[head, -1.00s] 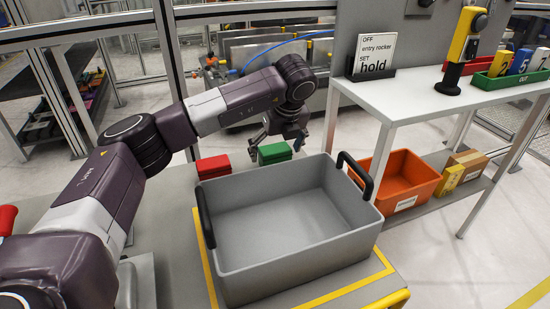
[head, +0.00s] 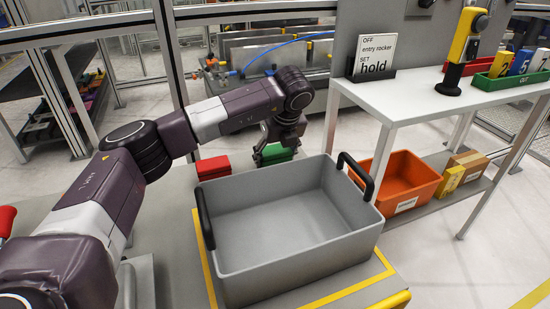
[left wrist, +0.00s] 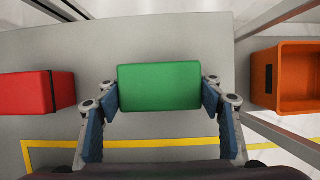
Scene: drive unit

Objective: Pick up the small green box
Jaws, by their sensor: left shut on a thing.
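The small green box (head: 276,154) sits at the far end of the grey work surface, behind the grey bin. In the left wrist view the green box (left wrist: 160,87) lies between the two blue-padded fingers. My left gripper (head: 275,153) reaches down over it from above, and its fingers touch the box's two short sides. In the left wrist view my left gripper (left wrist: 160,97) is shut on the box. I cannot tell whether the box is clear of the surface. My right gripper does not show.
A red box (head: 213,167) lies left of the green one. A large grey bin (head: 292,258) with black handles stands in front. An orange bin (head: 413,176) sits on the lower shelf of a white table (head: 405,105) at right.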

